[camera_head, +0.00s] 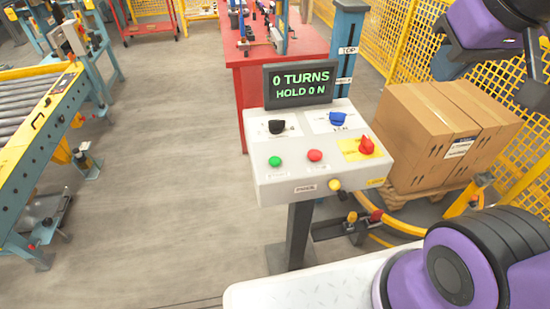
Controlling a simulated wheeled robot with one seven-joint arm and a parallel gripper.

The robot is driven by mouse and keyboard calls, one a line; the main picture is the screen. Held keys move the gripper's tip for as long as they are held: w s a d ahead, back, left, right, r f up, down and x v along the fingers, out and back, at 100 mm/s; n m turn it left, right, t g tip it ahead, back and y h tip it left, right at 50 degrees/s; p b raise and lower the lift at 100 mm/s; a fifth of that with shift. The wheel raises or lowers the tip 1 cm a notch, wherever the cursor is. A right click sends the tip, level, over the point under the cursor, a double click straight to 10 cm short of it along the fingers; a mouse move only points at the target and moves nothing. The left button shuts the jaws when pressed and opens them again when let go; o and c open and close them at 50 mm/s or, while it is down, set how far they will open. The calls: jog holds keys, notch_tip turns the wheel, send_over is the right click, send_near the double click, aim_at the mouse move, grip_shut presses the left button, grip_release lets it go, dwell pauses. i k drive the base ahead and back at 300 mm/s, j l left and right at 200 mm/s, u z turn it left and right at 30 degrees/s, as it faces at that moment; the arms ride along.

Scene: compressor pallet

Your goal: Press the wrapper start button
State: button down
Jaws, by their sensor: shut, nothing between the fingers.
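A light grey control box (270,182) stands on a dark post in the middle of the view. Its sloped top has a green button (275,161) at front left and a red button (315,155) beside it. The labels under them are too small to read. Behind them are a black knob (277,126) and a blue knob (338,118). A red switch (367,146) sits on a yellow plate at right. A dark display (299,85) behind reads "0 TURNS" and "HOLD 0 N". My purple and dark arm parts are at the right, apart from the box; I cannot make out my fingertips.
Strapped cartons (424,130) stand on a pallet at right, before yellow mesh fencing (392,40). A roller conveyor (40,120) is at left. A red table (254,66) stands behind the box. A yellow knob (335,185) is on the box front. Floor left of the box is clear.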

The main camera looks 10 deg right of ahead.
aim_at(274, 160)
jog(key=k+j+z, duration=0.15)
jog(key=j, duration=0.3)
jog(key=k+j+z, duration=0.15)
jog(key=j, duration=0.3)
jog(key=k+j+z, duration=0.15)
jog(key=j, duration=0.25)
jog(key=k+j+z, duration=0.15)
jog(key=k+j, duration=0.15)
jog(key=j, duration=0.1)
